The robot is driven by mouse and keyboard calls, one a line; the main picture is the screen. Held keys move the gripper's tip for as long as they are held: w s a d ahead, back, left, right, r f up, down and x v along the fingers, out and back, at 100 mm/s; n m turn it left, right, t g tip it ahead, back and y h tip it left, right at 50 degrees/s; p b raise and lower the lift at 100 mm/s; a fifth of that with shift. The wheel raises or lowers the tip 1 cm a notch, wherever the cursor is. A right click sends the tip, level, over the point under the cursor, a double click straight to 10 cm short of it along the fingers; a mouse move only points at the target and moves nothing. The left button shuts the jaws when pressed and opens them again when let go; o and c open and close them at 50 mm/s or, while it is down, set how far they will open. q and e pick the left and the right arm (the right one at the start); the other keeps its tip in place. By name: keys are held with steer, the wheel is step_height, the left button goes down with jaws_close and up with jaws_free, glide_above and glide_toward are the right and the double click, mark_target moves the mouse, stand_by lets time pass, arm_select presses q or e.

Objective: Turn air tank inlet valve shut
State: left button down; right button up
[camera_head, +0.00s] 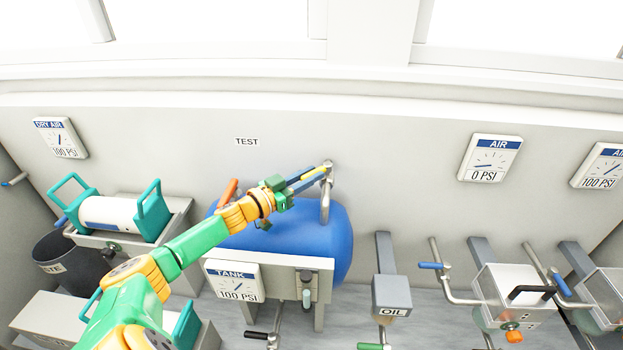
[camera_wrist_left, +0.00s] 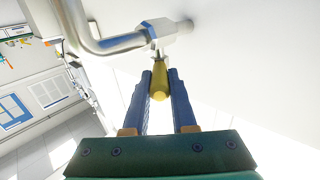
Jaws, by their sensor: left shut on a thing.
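The blue air tank (camera_head: 318,240) lies horizontally against the wall, with a gauge marked TANK (camera_head: 234,281) reading 100 PSI below it on the left. A metal pipe (camera_head: 326,205) rises from the tank to a valve (camera_head: 328,168) at the wall. The valve (camera_wrist_left: 165,32) also shows in the left wrist view, joined to the bent pipe. My left gripper (camera_head: 315,177) reaches over the tank to this valve. Its two blue fingers (camera_wrist_left: 160,85) are shut on the yellow valve handle (camera_wrist_left: 159,82), which points back toward the palm. My right gripper does not show.
An orange handle (camera_head: 228,191) stands behind my left arm. A white cylinder with teal ends (camera_head: 108,213) is at the left. An OIL box (camera_head: 392,296) and blue-handled pipes (camera_head: 434,266) stand at the right.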

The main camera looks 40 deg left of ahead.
arm_select(q)
steer(key=shift+a+m+h, duration=0.2)
steer(key=shift+m+h, duration=0.1)
steer(key=shift+h, duration=0.2)
steer(key=c, duration=0.7)
jaws_free()
steer(key=shift+w, duration=0.1)
steer(key=p+v, duration=0.1)
steer(key=v, duration=0.5)
steer(key=shift+d+p, duration=0.1)
steer(key=shift+p, duration=0.3)
steer(key=shift+s, duration=0.55)
steer(key=shift+c, duration=0.3)
